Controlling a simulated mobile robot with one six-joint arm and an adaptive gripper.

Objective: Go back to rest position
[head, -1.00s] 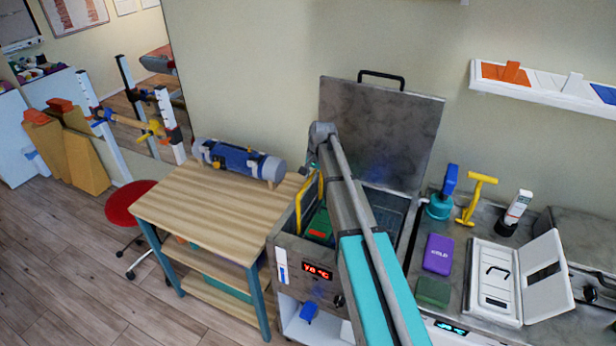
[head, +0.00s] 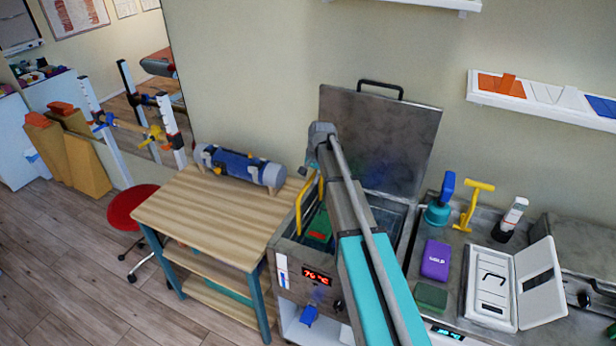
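My arm reaches up from the bottom of the head view over the open hot water tank (head: 285,250), its bend standing above the tank's left part. My gripper is not visible; whatever hangs beyond the bend is mostly hidden behind my arm. In the tank, a green pack with red marks (head: 319,228) stands beside a yellow handle (head: 306,205). The tank's metal lid (head: 385,135) is raised against the wall, and a red display (head: 317,276) glows on its front.
A wooden table (head: 205,215) stands left of the tank, with a blue-grey roll (head: 240,167) at its back. A red stool (head: 132,205) is further left. The right counter holds a purple box (head: 436,260), a green block (head: 431,296) and a white open case (head: 492,285).

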